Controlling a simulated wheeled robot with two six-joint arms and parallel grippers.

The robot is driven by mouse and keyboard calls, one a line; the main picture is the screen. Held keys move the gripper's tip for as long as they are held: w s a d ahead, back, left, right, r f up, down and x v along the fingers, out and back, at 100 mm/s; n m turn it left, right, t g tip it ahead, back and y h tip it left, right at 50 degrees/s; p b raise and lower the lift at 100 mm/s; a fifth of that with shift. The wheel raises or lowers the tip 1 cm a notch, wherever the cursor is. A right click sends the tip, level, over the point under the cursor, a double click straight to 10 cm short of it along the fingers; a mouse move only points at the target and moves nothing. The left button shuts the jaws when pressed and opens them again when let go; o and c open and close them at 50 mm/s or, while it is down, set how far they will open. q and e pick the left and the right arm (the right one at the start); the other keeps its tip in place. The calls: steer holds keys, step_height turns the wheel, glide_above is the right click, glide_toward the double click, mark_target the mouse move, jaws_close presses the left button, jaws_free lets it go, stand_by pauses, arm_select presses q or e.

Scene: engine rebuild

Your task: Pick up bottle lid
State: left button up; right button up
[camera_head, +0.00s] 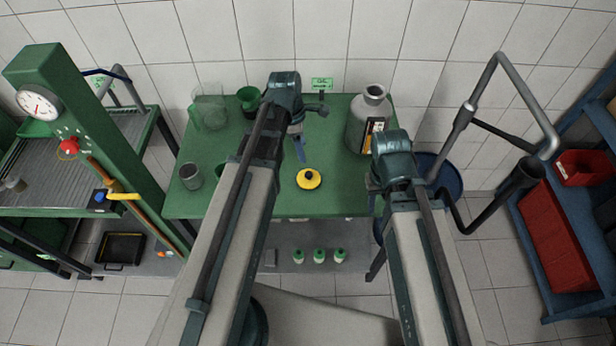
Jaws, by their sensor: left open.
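The green table (340,190) also holds a clear jug (210,110), a green funnel-like cup (249,98) and a grey cup (190,176). Several small bottles (319,255) stand on the lower shelf. A green press stands left, a blue barrel (440,178) right.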

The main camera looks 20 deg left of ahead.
arm_select(q)
steer(key=b, duration=0.8)
glide_above(309, 174)
steer(key=f, duration=0.8)
steer(key=shift+s+a, duration=0.35)
steer(key=shift+a, duration=0.05)
steer(key=f+b, duration=0.4)
steer(key=f, duration=0.1)
steer(key=shift+w+d+f+b, duration=0.2)
steer(key=shift+w+d+b, duration=0.1)
steer(key=shift+b, duration=0.1)
steer(key=shift+r, duration=0.1)
jaws_close()
